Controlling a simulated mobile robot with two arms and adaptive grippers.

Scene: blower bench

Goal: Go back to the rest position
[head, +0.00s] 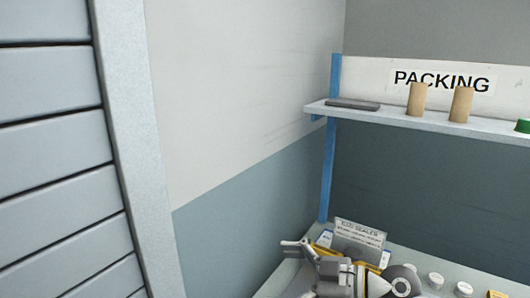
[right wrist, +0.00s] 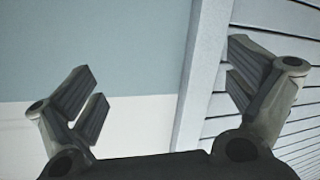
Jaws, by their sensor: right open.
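My right gripper (head: 298,250) is at the bottom middle of the head view, above the bench's left end, its fingers pointing left. In the right wrist view, its two fingers (right wrist: 165,88) are spread wide apart with nothing between them. Behind the fingers are only the wall and the slatted shutter. My left gripper is not in view.
The bench (head: 448,268) holds a sealer sign (head: 360,236) and several small round white pieces. Above it, a shelf (head: 390,115) carries a dark flat bar (head: 352,104) and two tan cylinders (head: 461,104). A grey slatted shutter (head: 55,150) stands at left.

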